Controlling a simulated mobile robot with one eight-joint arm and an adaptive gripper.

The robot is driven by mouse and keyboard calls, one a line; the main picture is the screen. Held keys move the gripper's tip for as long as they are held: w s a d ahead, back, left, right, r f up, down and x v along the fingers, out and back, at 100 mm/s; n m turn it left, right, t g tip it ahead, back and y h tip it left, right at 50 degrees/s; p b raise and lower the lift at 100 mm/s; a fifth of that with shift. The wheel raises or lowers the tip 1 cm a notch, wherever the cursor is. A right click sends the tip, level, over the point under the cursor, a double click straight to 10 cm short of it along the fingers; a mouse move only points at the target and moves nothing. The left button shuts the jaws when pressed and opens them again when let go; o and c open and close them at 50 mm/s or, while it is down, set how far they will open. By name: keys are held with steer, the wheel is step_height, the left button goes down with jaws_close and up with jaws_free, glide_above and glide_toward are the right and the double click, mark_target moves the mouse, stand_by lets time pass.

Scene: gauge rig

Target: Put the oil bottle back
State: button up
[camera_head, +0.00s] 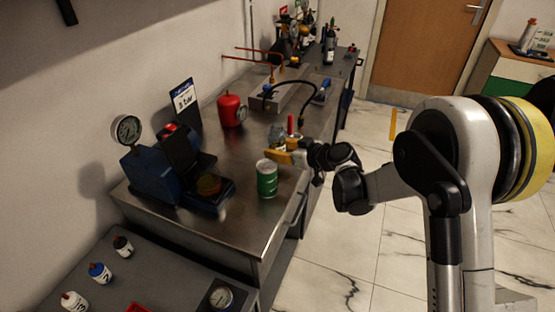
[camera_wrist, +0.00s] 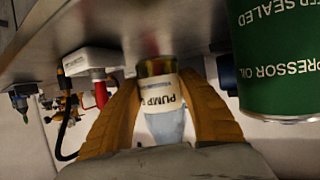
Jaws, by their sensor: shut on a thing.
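My gripper (camera_wrist: 160,84) is shut on a small bottle (camera_wrist: 168,122) with a white label reading "PUMP" and an amber band at one end. The yellow fingers press on both sides of it. In the head view my gripper (camera_head: 280,156) is over the steel bench, and its fingers partly hide the bottle (camera_head: 277,134). I cannot tell whether the bottle touches the bench. A green can (camera_head: 267,181) stands upright on the bench close to my gripper; in the wrist view the can (camera_wrist: 275,65) reads "PRESSOR OIL" and is cut off by the frame edge.
A red canister (camera_head: 231,110) stands farther back on the steel bench (camera_head: 232,215). A blue device with a gauge (camera_head: 145,165) is at the left, by a sign (camera_head: 184,100). Copper pipes and a black hose (camera_head: 290,86) lie behind. Numbered bottles (camera_head: 99,272) stand on a lower surface.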

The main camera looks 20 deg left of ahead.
steer(key=shift+f+b, duration=0.7)
steer(key=shift+f, duration=1.05)
steer(key=shift+f, duration=0.2)
steer(key=o, duration=1.2)
steer(key=shift+r, duration=0.1)
steer(key=shift+r, duration=0.25)
steer(key=p+v, duration=0.3)
steer(key=v, duration=0.9)
